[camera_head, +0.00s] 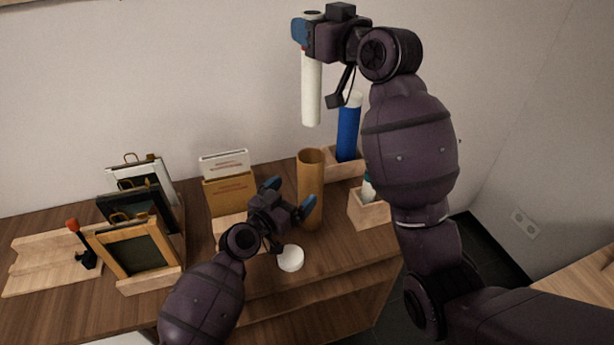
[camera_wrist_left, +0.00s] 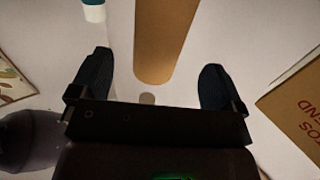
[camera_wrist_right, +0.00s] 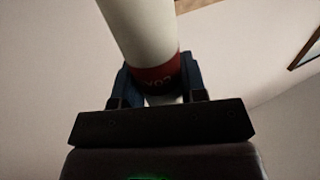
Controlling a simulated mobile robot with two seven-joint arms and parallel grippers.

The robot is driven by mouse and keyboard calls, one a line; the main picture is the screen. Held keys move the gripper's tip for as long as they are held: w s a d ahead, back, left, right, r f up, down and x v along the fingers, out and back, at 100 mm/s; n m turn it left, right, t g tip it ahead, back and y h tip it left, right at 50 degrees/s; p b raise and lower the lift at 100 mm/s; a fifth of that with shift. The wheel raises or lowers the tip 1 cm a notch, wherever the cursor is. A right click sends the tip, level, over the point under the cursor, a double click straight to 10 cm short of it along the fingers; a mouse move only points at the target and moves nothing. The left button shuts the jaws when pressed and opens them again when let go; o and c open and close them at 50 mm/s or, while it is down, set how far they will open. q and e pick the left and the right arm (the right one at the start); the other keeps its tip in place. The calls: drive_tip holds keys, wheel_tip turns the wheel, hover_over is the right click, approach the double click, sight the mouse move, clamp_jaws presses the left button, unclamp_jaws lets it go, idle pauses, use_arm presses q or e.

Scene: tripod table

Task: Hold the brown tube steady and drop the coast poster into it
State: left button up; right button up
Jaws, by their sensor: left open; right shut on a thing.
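The brown tube (camera_head: 311,190) stands upright on the wooden table. My left gripper (camera_head: 290,196) is open beside it, its fingers apart. In the left wrist view the tube (camera_wrist_left: 165,40) appears ahead between the two open fingers (camera_wrist_left: 155,82); I see no grip on it. My right gripper (camera_head: 311,30) is shut on a white rolled poster (camera_head: 312,95) and holds it upright, high above the table. The poster's lower end is above the tube's mouth, apart from it. In the right wrist view a red band with lettering (camera_wrist_right: 155,75) circles the poster (camera_wrist_right: 140,25) by the fingers.
A blue roll (camera_head: 348,132) stands in a wooden holder behind the tube. A second wooden box (camera_head: 370,212) is to the right. A white round lid (camera_head: 290,258) lies in front. Framed pictures (camera_head: 135,250) and upright cards (camera_head: 230,192) stand to the left.

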sight(303, 184)
use_arm(q)
drive_tip(key=x, duration=0.7)
drive_tip(key=shift+w+d, duration=0.1)
drive_tip(key=c, duration=1)
use_arm(e)
drive_tip(key=shift+f, duration=6.5)
drive_tip(key=o, duration=1.2)
drive_tip(key=shift+o, duration=0.2)
drive_tip(key=shift+s+d, duration=0.1)
